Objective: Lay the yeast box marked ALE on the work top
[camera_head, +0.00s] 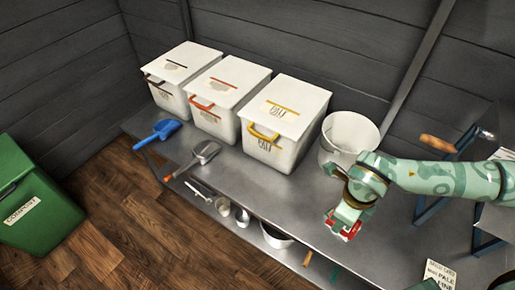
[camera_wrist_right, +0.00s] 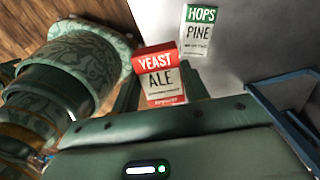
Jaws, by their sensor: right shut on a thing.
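The yeast box (camera_wrist_right: 161,78) is red and white and reads YEAST ALE in the right wrist view. My right gripper (camera_head: 345,222) is shut on it, and the box's face shows upright between the fingers. In the head view only small red parts of the box (camera_head: 349,232) show below the gripper. The box is over the grey work top (camera_head: 300,195), near its front edge; I cannot tell whether it touches. My left gripper is not in view.
Three white lidded bins (camera_head: 285,107) and a white bucket (camera_head: 349,135) stand along the back. A blue scoop (camera_head: 158,133) and metal scoop (camera_head: 205,153) lie at left. A HOPS PINE box (camera_wrist_right: 198,32) is beyond the yeast box. A blue frame (camera_head: 432,205) stands right.

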